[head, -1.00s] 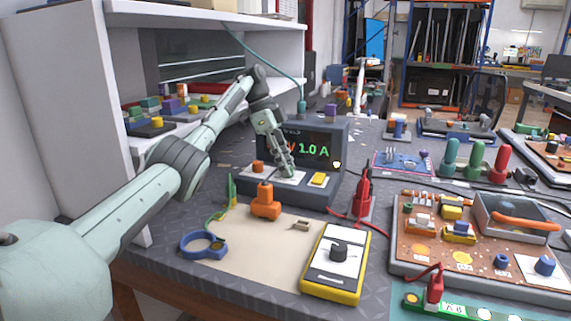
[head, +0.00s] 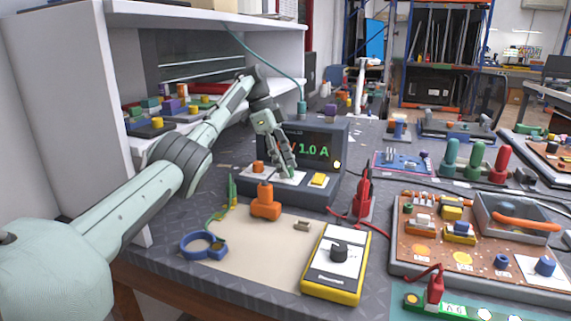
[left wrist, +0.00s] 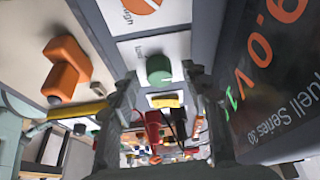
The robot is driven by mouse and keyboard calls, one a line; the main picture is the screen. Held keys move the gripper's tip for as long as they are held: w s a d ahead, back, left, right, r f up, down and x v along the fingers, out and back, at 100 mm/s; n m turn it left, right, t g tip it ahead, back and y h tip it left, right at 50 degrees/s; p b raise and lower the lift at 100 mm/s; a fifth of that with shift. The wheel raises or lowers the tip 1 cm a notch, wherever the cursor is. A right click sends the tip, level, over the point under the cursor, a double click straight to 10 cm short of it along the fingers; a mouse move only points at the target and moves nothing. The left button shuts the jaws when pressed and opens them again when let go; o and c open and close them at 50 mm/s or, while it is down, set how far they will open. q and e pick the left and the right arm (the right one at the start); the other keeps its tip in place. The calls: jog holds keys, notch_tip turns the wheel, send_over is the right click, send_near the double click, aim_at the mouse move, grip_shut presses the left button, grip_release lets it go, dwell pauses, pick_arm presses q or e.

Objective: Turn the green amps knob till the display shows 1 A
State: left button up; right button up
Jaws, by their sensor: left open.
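The power supply (head: 330,196) stands on the bench with its display (head: 314,151) lit, reading 1.0 A in green; the volts reading beside it is mostly covered by my gripper in the head view. In the left wrist view the display (left wrist: 262,75) shows part of an orange 9.0 V and the start of the green figure. The green amps knob (left wrist: 159,69) sits on a white panel, between and just beyond my fingertips; my fingers hide it in the head view. My left gripper (head: 287,173) is open, pointing down at the panel. My right gripper is out of view.
An orange knob (head: 258,167) and a yellow button (head: 319,179) flank the spot. A shelf unit (head: 65,120) rises at the left.

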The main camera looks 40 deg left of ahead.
aim_at(276, 175)
pick_arm(q)
jog(key=shift+r, duration=0.1)
jog(key=v, duration=0.6)
jog(key=shift+s+a+r, duration=0.15)
jog(key=shift+a+r, duration=0.15)
jog(key=shift+r, duration=0.3)
jog(key=shift+f, duration=0.1)
